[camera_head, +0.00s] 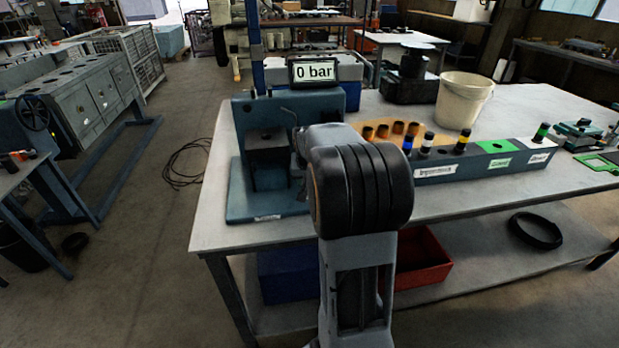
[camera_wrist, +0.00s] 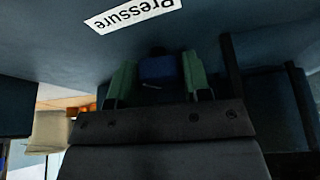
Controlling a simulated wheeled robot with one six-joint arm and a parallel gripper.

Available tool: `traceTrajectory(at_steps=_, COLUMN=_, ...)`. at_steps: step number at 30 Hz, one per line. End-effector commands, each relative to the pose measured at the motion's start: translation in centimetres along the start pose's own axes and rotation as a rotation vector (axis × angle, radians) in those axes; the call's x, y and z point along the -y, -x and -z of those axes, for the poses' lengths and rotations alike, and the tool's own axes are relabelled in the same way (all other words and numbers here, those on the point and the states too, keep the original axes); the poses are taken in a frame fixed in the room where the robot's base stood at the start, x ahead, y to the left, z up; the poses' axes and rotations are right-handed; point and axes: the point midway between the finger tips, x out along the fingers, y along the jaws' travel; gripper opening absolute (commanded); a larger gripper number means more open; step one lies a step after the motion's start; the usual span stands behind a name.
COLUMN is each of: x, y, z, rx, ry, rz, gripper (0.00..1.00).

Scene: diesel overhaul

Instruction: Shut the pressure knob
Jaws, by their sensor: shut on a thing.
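The pressure knob is a dark blue piece (camera_wrist: 158,68) in the wrist view. It sits between the two green fingers of my gripper (camera_wrist: 158,80), one on each side, and the gripper is shut on it. A white label reading "Pressure" (camera_wrist: 132,14) is on the dark blue panel beside the knob, upside down in this view. In the head view the knob and my fingers are hidden behind my arm. The blue test stand (camera_head: 243,135) stands at the left end of the table, and its display (camera_head: 315,73) reads "0 bar".
The grey table (camera_head: 500,195) holds a blue rack (camera_head: 470,167) with several coloured-banded parts, orange cups (camera_head: 398,128) and a cream bucket (camera_head: 463,100). A red bin (camera_head: 425,262) and a black ring (camera_head: 536,230) are on the lower shelf. The floor at left holds a cable (camera_head: 186,165).

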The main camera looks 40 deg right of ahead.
Motion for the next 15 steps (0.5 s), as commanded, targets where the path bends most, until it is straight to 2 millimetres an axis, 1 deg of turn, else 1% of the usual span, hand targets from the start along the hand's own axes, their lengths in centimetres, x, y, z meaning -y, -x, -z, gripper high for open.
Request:
traceTrajectory(at_steps=3, x=0.04, y=-0.09, z=-0.01, rx=-0.001, ry=-0.079, rz=-0.034, gripper=0.21)
traceTrajectory(at_steps=7, x=0.05, y=-0.04, z=0.03, rx=-0.002, ry=-0.139, rz=-0.058, gripper=0.21)
traceTrajectory(at_steps=15, x=-0.01, y=0.03, z=0.07, rx=-0.003, ry=-0.16, rz=-0.067, gripper=0.21)
